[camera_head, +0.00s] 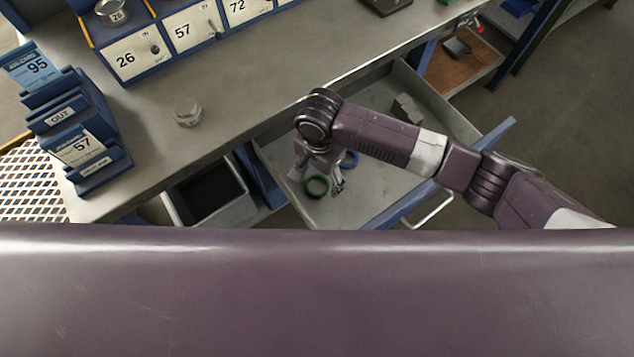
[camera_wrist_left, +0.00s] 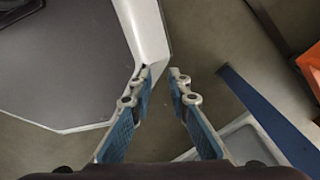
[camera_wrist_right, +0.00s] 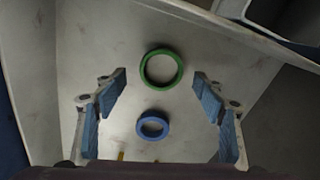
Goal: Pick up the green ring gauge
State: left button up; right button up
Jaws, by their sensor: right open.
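The green ring gauge (camera_head: 316,186) lies in the open drawer (camera_head: 375,190) below the bench. In the right wrist view the green ring (camera_wrist_right: 142,68) lies flat on the drawer floor, ahead of and between the open fingers. My right gripper (camera_head: 322,172) reaches down into the drawer, open and empty, close to the green ring; the gap to it is hard to judge. A blue ring (camera_wrist_right: 152,127) lies next to the green one, nearer the gripper; it also shows partly behind the gripper in the head view. My left gripper (camera_wrist_left: 160,90) is open and empty, away from the rings.
A grey block (camera_head: 407,108) lies toward the back right of the drawer. The drawer front with its handle (camera_head: 428,212) stands out from the bench. A clear ring-shaped dish (camera_head: 187,115) and a blue card rack (camera_head: 80,135) stand on the bench (camera_head: 240,95).

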notch_tip(320, 180, down, 2)
jog(key=shift+f, duration=0.1)
jog(key=c, duration=1.3)
pick_arm(q)
jog(key=shift+w+a, duration=0.45)
jog(key=shift+w, duration=0.15)
pick_arm(e)
jog(key=shift+a+r, duration=0.1)
jog(key=shift+r, duration=0.1)
